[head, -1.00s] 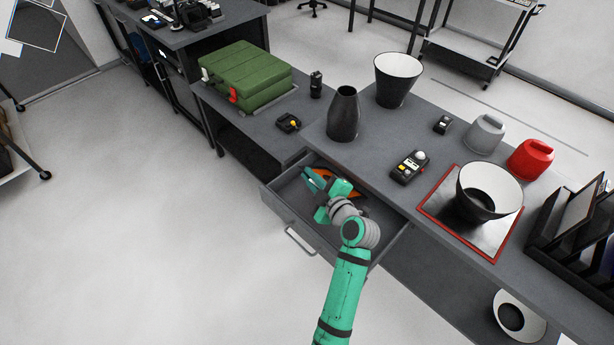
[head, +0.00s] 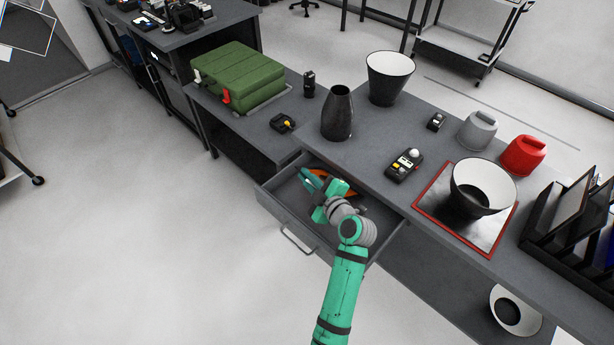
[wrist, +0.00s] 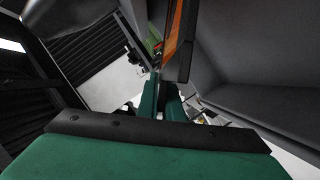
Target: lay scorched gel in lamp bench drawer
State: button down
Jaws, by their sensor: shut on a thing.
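The drawer (head: 285,208) in the front of the bench (head: 375,172) is pulled open. My gripper (head: 309,180) is inside the drawer's outline, near its left end, pointing to the upper left. It is shut on the scorched gel (head: 349,192), an orange sheet partly hidden behind my gripper in the head view. In the wrist view the gel (wrist: 175,35) shows as a narrow orange strip with a dark edge, seen nearly edge-on between the fingers (wrist: 162,100). I cannot tell whether the gel touches the drawer floor.
On the bench stand a dark flared vessel (head: 338,115), a white-lined shade (head: 389,78), a handheld meter (head: 404,165) and a red-edged mat (head: 435,208) bearing another shade (head: 483,188). A green case (head: 238,75) sits at left. Floor left of the drawer is clear.

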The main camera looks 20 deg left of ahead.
jog(key=shift+f, duration=0.15)
jog(key=c, duration=1.8)
grip_release()
jog(key=shift+c, duration=0.2)
jog(key=v, duration=1.1)
jog(key=shift+a, duration=0.1)
